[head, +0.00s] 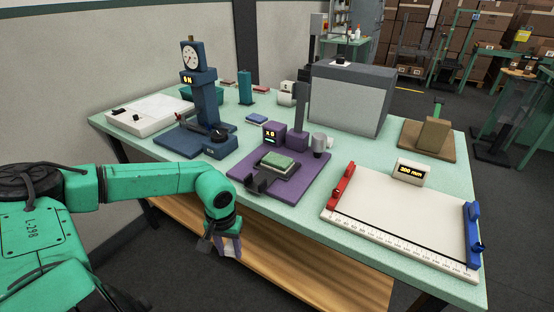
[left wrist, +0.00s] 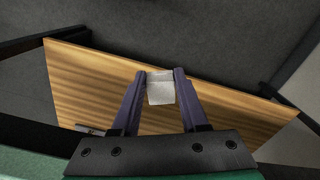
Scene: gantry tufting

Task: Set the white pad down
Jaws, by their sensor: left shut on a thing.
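The white pad (left wrist: 160,92) is a small pale block between the two purple fingers of my left gripper (left wrist: 160,78) in the left wrist view. The fingers are shut on its sides. In the head view my left gripper (head: 228,252) hangs in front of the table's front edge, below the top's level, pointing down. A little of the pad shows there between the fingers. The wooden lower shelf (left wrist: 90,80) lies beyond the pad in the wrist view. The gap between pad and shelf cannot be told. My right gripper is not in view.
The green tabletop (head: 340,158) holds a purple stand (head: 305,175) with a green pad (head: 280,165), a blue dial gauge (head: 205,100), a white ruler board (head: 400,225) and a large grey box (head: 350,97). The wooden shelf also shows in the head view (head: 310,275), largely bare.

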